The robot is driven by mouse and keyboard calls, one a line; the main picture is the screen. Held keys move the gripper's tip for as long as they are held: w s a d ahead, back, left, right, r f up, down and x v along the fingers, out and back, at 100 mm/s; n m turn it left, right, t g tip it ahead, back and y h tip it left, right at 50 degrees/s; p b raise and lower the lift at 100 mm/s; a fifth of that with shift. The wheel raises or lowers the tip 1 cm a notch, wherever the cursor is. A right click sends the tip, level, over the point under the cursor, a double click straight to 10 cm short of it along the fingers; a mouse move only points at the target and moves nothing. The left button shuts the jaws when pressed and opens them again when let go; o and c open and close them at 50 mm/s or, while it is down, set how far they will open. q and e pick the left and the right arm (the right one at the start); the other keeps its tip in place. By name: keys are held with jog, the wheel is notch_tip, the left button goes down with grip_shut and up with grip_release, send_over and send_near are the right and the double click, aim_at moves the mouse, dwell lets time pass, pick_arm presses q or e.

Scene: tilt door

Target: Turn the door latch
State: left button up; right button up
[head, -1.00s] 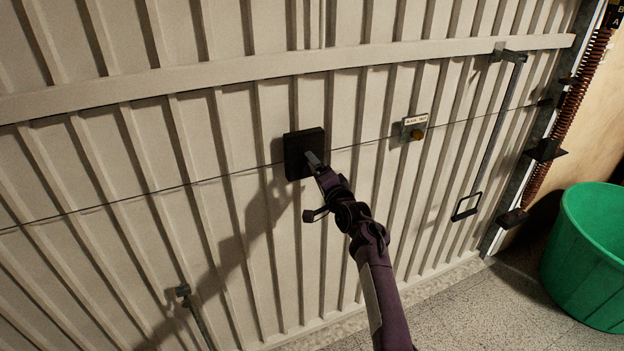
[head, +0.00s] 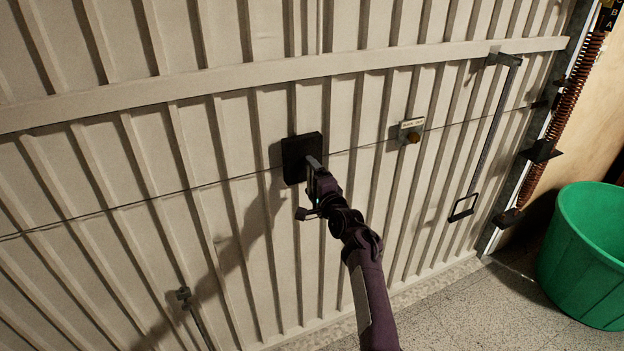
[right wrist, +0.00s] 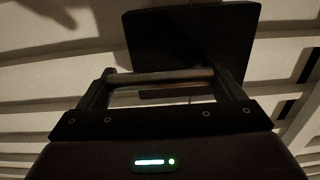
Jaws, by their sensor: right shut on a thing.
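The door latch has a square black plate (head: 297,150) on the pale ribbed door, which also shows in the right wrist view (right wrist: 190,35). My right gripper (head: 314,168) is at the plate's lower right. In the right wrist view, a thin metallic latch bar (right wrist: 160,77) lies across the space between the two fingers of my right gripper (right wrist: 162,90), just in front of the plate. The right gripper is shut on this bar. In the head view the gripper mostly hides the bar. My left gripper is not in view.
A small labelled plate with a brown knob (head: 412,132) is on the door to the right. A long metal rod with a loop handle (head: 463,208) hangs farther right. A coiled spring (head: 570,90) runs beside the door's edge. A green bin (head: 590,255) stands on the floor at the right.

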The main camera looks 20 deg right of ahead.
jog(key=o, duration=1.2)
jog(key=shift+c, duration=0.2)
jog(key=shift+s+r+p, duration=0.1)
jog(key=shift+s+p, duration=0.1)
jog(key=shift+p, duration=0.2)
jog(key=s+p, duration=0.6)
jog(key=s, duration=0.1)
jog(key=shift+s, duration=0.2)
jog(key=shift+f, duration=0.25)
